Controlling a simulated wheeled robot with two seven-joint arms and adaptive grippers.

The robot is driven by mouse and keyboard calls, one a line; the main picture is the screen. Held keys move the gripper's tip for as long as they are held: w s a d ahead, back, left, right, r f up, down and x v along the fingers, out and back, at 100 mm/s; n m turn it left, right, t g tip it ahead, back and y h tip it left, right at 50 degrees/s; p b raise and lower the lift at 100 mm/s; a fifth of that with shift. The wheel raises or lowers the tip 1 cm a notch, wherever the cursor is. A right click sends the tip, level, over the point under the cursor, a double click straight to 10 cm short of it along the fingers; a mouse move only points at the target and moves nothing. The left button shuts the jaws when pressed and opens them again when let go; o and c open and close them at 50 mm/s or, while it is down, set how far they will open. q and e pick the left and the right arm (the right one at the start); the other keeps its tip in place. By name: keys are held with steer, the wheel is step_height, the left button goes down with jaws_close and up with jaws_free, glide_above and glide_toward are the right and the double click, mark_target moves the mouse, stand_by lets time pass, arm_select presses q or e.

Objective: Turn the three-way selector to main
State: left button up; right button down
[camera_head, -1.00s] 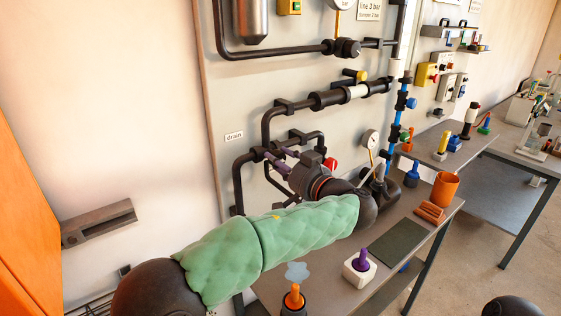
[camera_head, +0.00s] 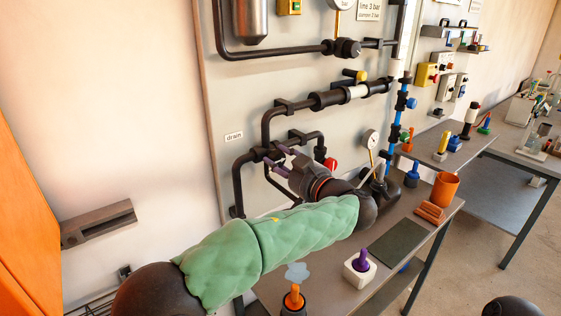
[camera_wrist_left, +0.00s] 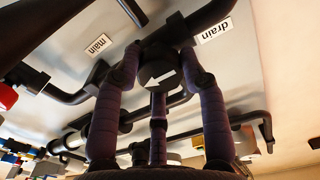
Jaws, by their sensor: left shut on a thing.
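The three-way selector is a dark round knob (camera_wrist_left: 158,72) with a short white mark, on a black pipe junction on the panel. In the left wrist view the dark purple fingers of my left gripper (camera_wrist_left: 160,68) are shut around the knob from both sides. In the head view my left gripper (camera_head: 279,160) reaches to the junction, and its fingers hide most of the knob. A label "drain" (camera_wrist_left: 216,31) is to the right of the knob in the wrist view, and a label "main" (camera_wrist_left: 98,44) is to the left. The "drain" label (camera_head: 234,136) also shows in the head view. My right gripper is out of view.
Black pipes (camera_head: 266,125) run around the selector, with a red knob (camera_head: 330,164) just right of my gripper. Below stands a bench with a purple peg in a white block (camera_head: 359,266), an orange peg (camera_head: 294,298) and an orange cup (camera_head: 445,187).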

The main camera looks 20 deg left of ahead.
arm_select(q)
steer(key=shift+r, duration=0.3)
steer(key=o, duration=1.1)
steer(key=shift+o, duration=0.2)
steer(key=shift+f, duration=0.1)
steer(key=shift+d, duration=0.1)
steer(key=v, duration=1.1)
steer(key=shift+s+d, duration=0.3)
